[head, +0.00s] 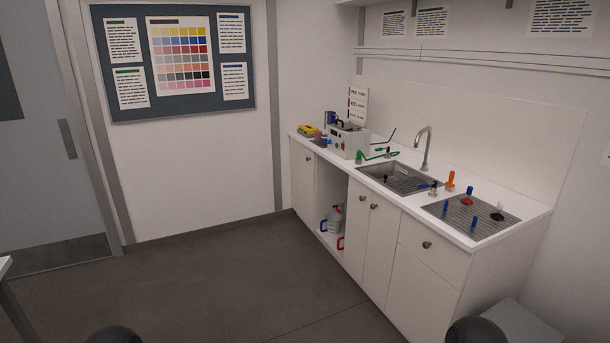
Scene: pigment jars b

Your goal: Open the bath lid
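The bath looks to be the grey box-shaped unit (340,146) at the far end of the white counter, against the back wall. Its front has a green and a red spot. A lid (350,127) with a dark handle on top appears to lie shut on it, though it is small at this distance. Neither of my grippers is in view. Only dark rounded parts of my own arms show at the bottom edge, far from the bath.
The white counter (405,212) holds a sink (385,172) with a tap, a ribbed drainboard (470,228) with several small tools, and a yellow item (310,130) left of the bath. The floor (240,285) is clear.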

